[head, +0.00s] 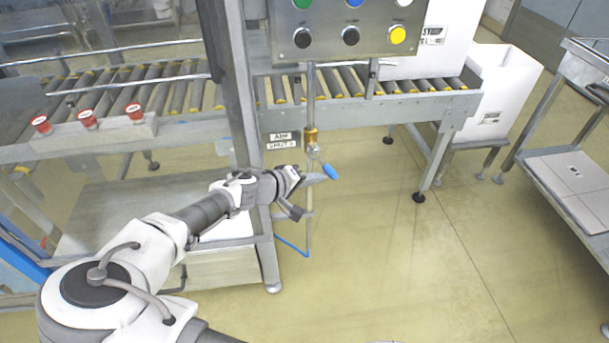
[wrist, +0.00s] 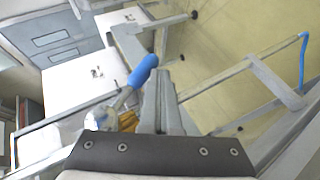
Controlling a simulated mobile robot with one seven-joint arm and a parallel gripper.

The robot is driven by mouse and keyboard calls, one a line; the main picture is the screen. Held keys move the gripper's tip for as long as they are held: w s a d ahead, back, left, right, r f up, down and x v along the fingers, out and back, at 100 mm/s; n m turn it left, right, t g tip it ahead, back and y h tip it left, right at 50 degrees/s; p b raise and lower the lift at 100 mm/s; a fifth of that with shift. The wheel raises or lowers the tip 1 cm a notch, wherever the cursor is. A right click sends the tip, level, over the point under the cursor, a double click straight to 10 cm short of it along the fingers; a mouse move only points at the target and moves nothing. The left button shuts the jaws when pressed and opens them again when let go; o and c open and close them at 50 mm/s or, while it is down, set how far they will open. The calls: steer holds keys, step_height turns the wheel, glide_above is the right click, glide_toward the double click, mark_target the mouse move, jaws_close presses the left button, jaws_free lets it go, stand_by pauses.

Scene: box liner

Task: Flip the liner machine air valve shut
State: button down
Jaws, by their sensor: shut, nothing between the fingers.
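The air valve has a brass body (head: 311,138) on a thin vertical pipe below the control panel. Its blue handle (head: 330,171) sticks out from the pipe, slanting down to the right in the head view. My gripper (head: 317,178) is shut and empty, with its fingertips just left of the blue handle. In the wrist view the shut fingers (wrist: 163,78) point up the picture, and the blue handle (wrist: 143,71) slants close along their left side. I cannot tell whether they touch. The valve body is partly hidden behind my gripper in the wrist view.
A control panel (head: 345,22) with coloured buttons hangs above the valve. A roller conveyor (head: 420,87) runs behind it. A machine post (head: 241,85) stands left of the pipe, and a blue hose (head: 291,245) hangs below. The floor (head: 400,260) to the right is clear.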

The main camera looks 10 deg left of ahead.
steer(key=d+t+h, duration=0.1)
steer(key=d+n+t+h, duration=0.1)
steer(key=h, duration=0.1)
steer(key=shift+w+d+r+b, duration=0.15)
steer(key=shift+w+r+b, duration=0.05)
steer(key=shift+w+b, duration=0.15)
steer(key=shift+w+d+r+n+t+h+p, duration=0.25)
steer(key=shift+d+r+n+t+h+p, duration=0.25)
steer(key=shift+d+r+p, duration=0.35)
steer(key=shift+w+d+r+n+t+h+p, duration=0.2)
steer(key=shift+d+r+n+t+h+p, duration=0.3)
steer(key=shift+d+r+p, duration=0.3)
steer(key=shift+r, duration=0.15)
steer(key=s+a+f+b, duration=0.1)
steer(key=s+a+f, duration=0.5)
steer(key=s+f, duration=0.1)
steer(key=shift+s+a+f, duration=0.15)
steer(key=shift+s+a, duration=0.1)
steer(key=shift+a, duration=0.05)
steer(key=shift+d, duration=0.1)
